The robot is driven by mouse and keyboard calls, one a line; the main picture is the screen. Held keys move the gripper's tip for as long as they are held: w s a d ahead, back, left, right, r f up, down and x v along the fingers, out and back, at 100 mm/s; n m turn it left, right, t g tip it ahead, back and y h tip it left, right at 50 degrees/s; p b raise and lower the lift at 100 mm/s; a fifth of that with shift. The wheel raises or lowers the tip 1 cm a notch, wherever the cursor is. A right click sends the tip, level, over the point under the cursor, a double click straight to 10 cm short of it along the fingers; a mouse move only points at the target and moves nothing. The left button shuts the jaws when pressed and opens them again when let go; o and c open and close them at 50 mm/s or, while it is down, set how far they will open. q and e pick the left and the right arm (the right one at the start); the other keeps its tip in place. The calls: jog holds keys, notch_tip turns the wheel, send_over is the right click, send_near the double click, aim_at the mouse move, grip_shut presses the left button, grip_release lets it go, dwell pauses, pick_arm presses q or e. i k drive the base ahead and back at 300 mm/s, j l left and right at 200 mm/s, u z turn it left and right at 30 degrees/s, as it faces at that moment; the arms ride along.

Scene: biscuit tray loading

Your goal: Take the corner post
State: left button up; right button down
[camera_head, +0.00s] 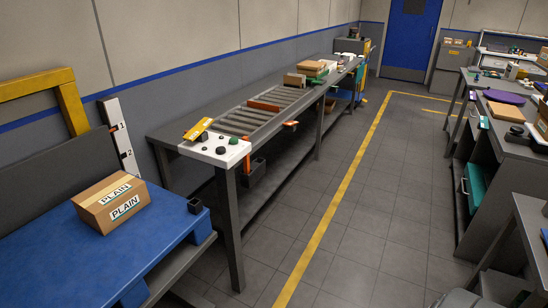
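No part that I can clearly name as the corner post shows. An upright white marker post (117,133) with the numbers 1 and 2 stands at the back edge of the blue table (60,262). A small dark square block, open-topped like a holder (195,205), sits at the right corner of that table. A yellow frame (72,105) rises behind the table at the far left. Neither of my grippers is in view.
A cardboard box (113,204) marked PLAIN sits on the blue table. A long grey bench (170,135) with rollers and a white panel (205,152) runs along the wall. Grey tables with various items stand at right. The tiled aisle (345,235) between is clear.

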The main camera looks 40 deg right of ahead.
aim_at(245, 159)
jog(key=i+l+z, duration=0.35)
jog(key=l, duration=0.3)
jog(key=i+l+z, duration=0.4)
jog(key=i+l+u, duration=0.1)
jog(key=l, duration=0.2)
jog(key=i+l+u, duration=0.15)
jog(key=i+l, duration=0.05)
jog(key=l, duration=0.1)
